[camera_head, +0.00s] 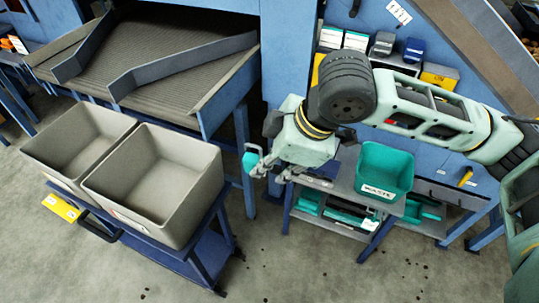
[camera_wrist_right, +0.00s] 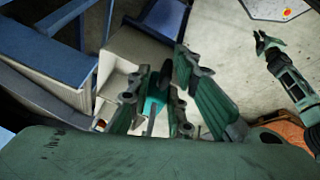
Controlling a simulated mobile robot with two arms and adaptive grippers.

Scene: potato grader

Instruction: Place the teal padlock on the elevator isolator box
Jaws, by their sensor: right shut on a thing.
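My right gripper (camera_head: 268,172) hangs in front of the blue machine, left of the teal waste bin. It is shut on the teal padlock (camera_head: 250,159). The padlock's teal body (camera_wrist_right: 155,104) also shows between the fingers in the right wrist view, partly hidden by them. Several small boxes sit on the blue panel at the upper right, among them a dark blue one (camera_head: 414,50) and a yellow one (camera_head: 440,75). I cannot tell which is the elevator isolator box. My left gripper (camera_wrist_right: 268,42) shows small in the right wrist view; its opening is unclear.
Two grey crates (camera_head: 152,181) stand on a blue cart at the left. A teal waste bin (camera_head: 385,172) stands on a small table below my right arm. A ribbed conveyor (camera_head: 160,45) is at the upper left. The floor in front is open.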

